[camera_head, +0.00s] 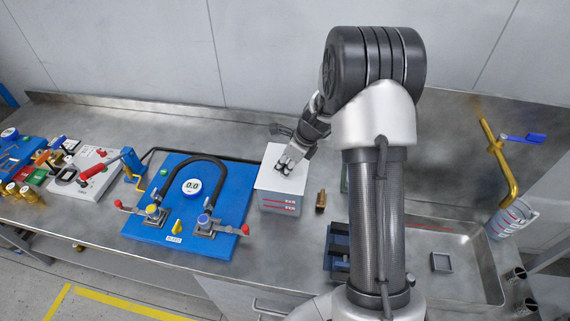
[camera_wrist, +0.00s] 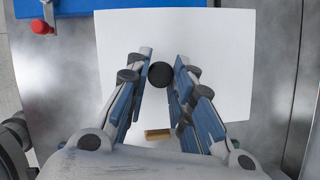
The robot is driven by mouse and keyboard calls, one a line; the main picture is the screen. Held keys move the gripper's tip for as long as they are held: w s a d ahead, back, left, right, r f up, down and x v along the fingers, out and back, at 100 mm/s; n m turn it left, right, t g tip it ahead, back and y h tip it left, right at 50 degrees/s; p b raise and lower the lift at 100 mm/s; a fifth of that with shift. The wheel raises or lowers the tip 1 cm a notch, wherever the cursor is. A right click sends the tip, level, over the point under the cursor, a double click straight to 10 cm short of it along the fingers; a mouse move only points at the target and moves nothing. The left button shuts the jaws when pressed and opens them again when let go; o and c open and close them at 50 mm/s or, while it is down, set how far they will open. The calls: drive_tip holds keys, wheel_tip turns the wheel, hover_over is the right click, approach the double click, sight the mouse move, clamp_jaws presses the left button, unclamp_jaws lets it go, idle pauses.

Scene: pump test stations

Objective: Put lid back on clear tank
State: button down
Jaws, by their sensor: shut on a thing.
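The lid (camera_head: 274,181) is a flat white square plate on top of the clear tank (camera_head: 279,203), which has red marks on its front wall. In the wrist view the lid (camera_wrist: 215,60) fills the middle, with a round black knob (camera_wrist: 160,74) at its centre. My gripper (camera_head: 287,164) is above the lid. In the wrist view my gripper (camera_wrist: 160,80) has its fingertips on both sides of the knob and is shut on it. The lid hides the tank's rim, so I cannot tell whether it is fully seated.
A blue pump board (camera_head: 235,185) with a gauge and red-handled valves lies left of the tank. A sink (camera_head: 455,260) and a brass faucet (camera_head: 505,165) with a measuring jug (camera_head: 510,218) are at the right.

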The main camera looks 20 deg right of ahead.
sight(285, 166)
drive_tip(key=c, duration=1.3)
unclamp_jaws()
drive_tip(key=shift+o, duration=0.4)
drive_tip(key=o, duration=0.4)
wheel_tip(285, 166, up, 8)
drive_tip(key=p, duration=0.7)
drive_tip(key=shift+p, duration=0.35)
drive_tip(key=shift+r, duration=0.1)
